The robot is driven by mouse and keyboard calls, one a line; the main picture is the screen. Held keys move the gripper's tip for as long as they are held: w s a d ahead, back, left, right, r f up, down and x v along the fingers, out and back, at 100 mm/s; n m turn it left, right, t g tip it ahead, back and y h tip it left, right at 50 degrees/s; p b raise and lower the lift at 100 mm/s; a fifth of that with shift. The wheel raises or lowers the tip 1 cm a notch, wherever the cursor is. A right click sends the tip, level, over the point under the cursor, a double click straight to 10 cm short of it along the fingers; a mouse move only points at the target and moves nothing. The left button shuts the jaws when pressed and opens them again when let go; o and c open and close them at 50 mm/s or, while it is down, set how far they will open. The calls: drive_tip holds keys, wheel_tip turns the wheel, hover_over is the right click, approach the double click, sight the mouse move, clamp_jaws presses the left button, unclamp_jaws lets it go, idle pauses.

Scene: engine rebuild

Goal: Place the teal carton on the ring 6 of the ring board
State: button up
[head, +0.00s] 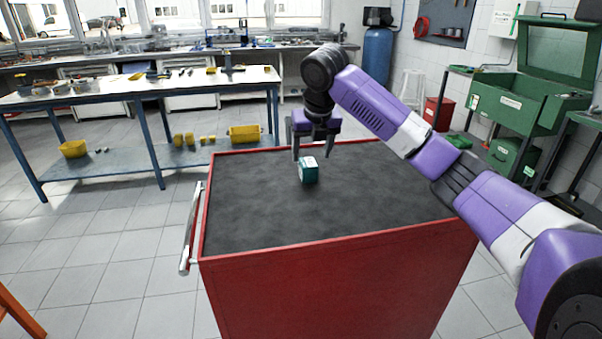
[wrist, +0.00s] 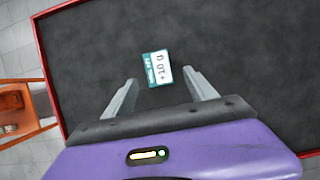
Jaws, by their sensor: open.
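The teal carton (head: 309,172) stands on the dark top of the red cabinet (head: 270,220), with a white label on its upper face. In the wrist view the carton (wrist: 157,69) lies just beyond the fingertips, roughly midway between them. My gripper (head: 312,150) is open and empty, above and close behind the carton in the head view. Its two fingers also show in the wrist view (wrist: 160,84). I see no ring board in either view.
The cabinet top is otherwise bare, with a raised red rim and a side handle (head: 190,228). A blue-framed workbench (head: 140,85) stands at the left. An orange object (head: 15,312) is at the lower left.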

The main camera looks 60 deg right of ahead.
sight(309, 163)
drive_tip(key=x, duration=0.6)
drive_tip(key=shift+w+d+f, duration=0.15)
drive_tip(key=shift+w+f, duration=0.1)
drive_tip(key=shift+c, duration=0.4)
clamp_jaws()
drive_tip(key=shift+r, duration=0.1)
